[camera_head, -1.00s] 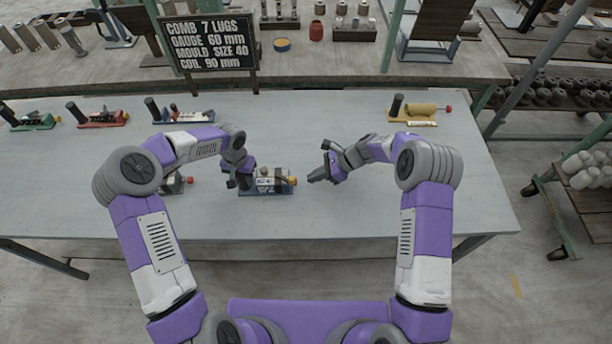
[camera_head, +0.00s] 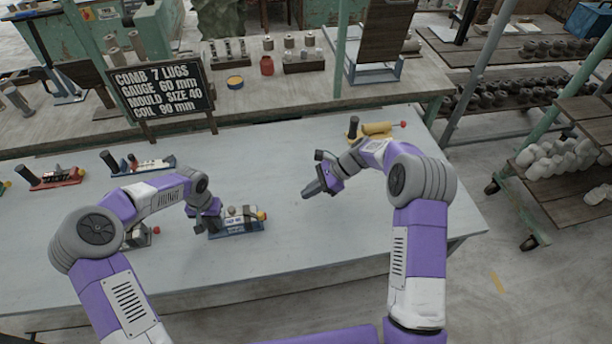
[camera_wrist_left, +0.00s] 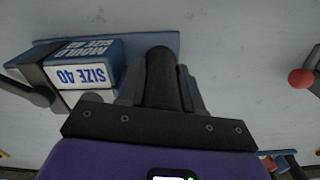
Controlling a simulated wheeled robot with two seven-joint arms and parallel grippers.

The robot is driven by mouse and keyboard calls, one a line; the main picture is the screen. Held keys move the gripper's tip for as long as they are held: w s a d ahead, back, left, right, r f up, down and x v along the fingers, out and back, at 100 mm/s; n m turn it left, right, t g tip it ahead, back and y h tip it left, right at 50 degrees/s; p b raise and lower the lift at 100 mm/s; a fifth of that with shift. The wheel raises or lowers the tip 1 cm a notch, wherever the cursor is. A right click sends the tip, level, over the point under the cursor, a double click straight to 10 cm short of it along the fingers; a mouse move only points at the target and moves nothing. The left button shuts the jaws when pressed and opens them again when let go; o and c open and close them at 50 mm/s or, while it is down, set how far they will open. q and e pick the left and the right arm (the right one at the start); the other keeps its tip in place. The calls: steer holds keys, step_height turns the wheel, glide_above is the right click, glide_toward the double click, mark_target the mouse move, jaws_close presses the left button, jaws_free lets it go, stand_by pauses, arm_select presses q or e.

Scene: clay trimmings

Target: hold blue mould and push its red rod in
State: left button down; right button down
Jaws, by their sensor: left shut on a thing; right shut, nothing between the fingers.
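The blue mould (camera_head: 240,229) has a blue base and a pale body, and lies on the table in the head view. Its label reads "MOULD SIZE 40" in the left wrist view (camera_wrist_left: 92,73). An orange-yellow piece (camera_head: 262,216) shows at its right end; I cannot make out a red rod there. My left gripper (camera_head: 206,227) is at the mould's left end, shut on its dark upright handle (camera_wrist_left: 160,80). My right gripper (camera_head: 309,192) is shut and empty, to the right of the mould and apart from it.
Another blue-based mould (camera_head: 138,166) and a red one (camera_head: 55,178) stand at the back left. A yellow mould (camera_head: 375,131) is behind my right arm. Another mould (camera_head: 140,236) with a red knob is partly hidden by my left arm. A sign (camera_head: 160,92) stands behind. Table right of centre is clear.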

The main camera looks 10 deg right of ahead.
arm_select(q)
steer(key=c, duration=0.7)
jaws_free()
steer(key=shift+o, duration=0.2)
steer(key=shift+r, duration=0.1)
